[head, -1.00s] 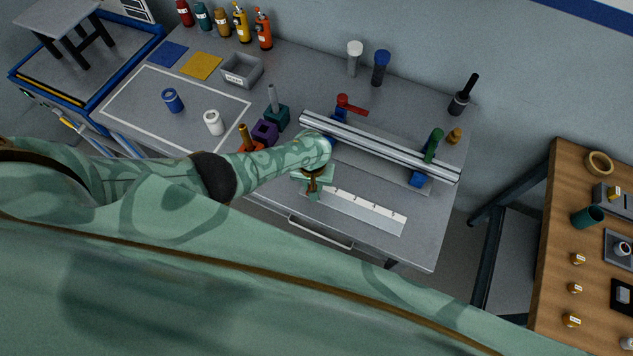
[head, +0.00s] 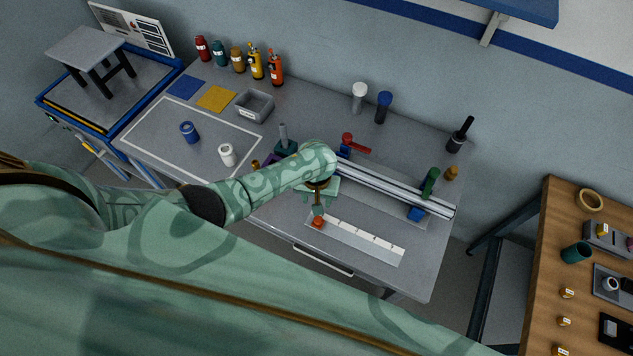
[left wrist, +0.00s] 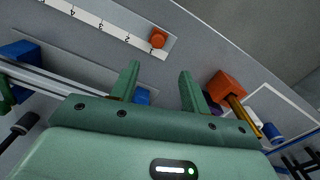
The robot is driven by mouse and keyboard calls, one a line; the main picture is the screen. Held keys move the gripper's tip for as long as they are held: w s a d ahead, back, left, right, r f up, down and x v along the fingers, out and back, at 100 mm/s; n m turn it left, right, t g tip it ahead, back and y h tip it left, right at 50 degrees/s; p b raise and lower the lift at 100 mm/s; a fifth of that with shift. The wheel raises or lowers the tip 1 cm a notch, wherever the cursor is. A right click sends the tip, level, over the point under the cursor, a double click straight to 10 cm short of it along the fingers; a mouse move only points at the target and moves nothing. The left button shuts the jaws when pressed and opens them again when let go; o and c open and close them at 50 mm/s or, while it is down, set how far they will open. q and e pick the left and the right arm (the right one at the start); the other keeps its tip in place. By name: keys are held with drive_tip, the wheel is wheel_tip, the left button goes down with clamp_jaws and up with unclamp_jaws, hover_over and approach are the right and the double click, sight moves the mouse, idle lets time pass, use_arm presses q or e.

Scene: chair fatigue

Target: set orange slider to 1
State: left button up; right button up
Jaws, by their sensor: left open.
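The orange slider knob (head: 318,222) sits at the left end of the white scale strip (head: 365,241) on the bench. In the left wrist view the orange knob (left wrist: 158,38) stands beside the printed 1 on the scale (left wrist: 115,30); I cannot tell whether it lines up exactly with that mark. My left gripper (head: 318,207) is just behind the knob in the head view. In the left wrist view its two fingers (left wrist: 160,72) are spread with nothing between them, and the knob lies beyond the tips. My right gripper is not in view.
A silver rail (head: 395,192) with red, green and blue parts runs behind the scale. An orange block (left wrist: 228,86) with a brass rod is beside the gripper. A grey bin (head: 254,105), cups and bottles stand farther back. The bench right of the scale is clear.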

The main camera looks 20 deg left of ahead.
use_arm(q)
wheel_tip(320, 180, up, 4)
drive_tip(key=shift+r+p, duration=0.15)
drive_tip(key=shift+p, duration=0.5)
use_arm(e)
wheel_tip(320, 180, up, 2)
